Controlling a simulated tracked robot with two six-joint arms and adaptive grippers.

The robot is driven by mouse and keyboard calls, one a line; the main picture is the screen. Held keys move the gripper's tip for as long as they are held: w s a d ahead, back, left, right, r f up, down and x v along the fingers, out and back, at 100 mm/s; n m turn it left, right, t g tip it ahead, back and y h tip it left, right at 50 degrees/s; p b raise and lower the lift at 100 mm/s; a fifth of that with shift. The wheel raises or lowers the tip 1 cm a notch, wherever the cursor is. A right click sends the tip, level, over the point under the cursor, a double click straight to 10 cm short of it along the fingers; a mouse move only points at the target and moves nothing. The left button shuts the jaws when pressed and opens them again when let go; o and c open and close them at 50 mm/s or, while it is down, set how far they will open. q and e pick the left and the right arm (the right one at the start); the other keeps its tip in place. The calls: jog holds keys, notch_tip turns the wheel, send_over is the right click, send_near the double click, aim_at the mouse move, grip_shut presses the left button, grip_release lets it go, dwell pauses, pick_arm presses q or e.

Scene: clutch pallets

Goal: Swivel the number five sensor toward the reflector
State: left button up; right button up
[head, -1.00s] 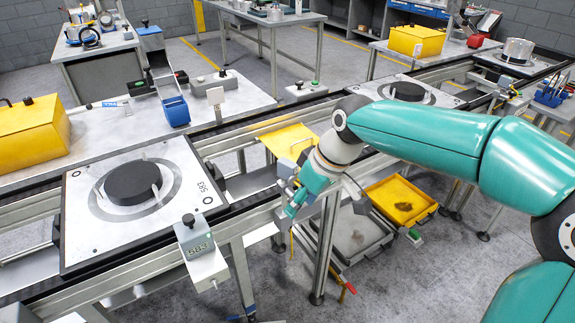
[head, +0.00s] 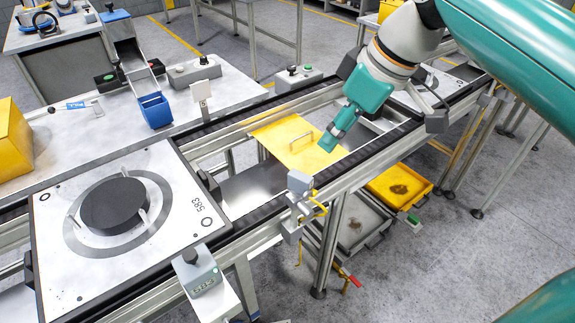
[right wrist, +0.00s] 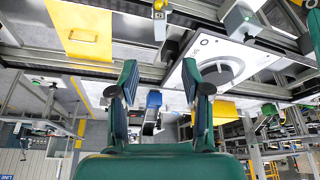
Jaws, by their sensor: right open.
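A small grey sensor head (head: 299,182) sits on a bracket with a yellow cable on the near conveyor rail. I cannot read a number on it. What looks like the same sensor is at the top of the right wrist view (right wrist: 160,12). A pale square plate on a post (head: 201,91), probably the reflector, stands across the conveyor. My right gripper (head: 328,143) is over the conveyor, above and right of the sensor, apart from it. Its two fingers (right wrist: 166,88) are spread with nothing between them. My left gripper is out of view.
A pallet with a dark disc (head: 115,205), marked 583, lies on the conveyor at left. A readout box (head: 201,276) stands at the near rail. A yellow plate with a handle (head: 298,141) lies under my right gripper. A yellow tray (head: 400,190) is below.

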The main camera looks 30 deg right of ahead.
aim_at(303, 177)
jog(key=b+x, duration=0.1)
jog(key=x, duration=1.5)
jog(key=shift+w+f, duration=0.25)
jog(key=shift+f, duration=0.05)
grip_shut()
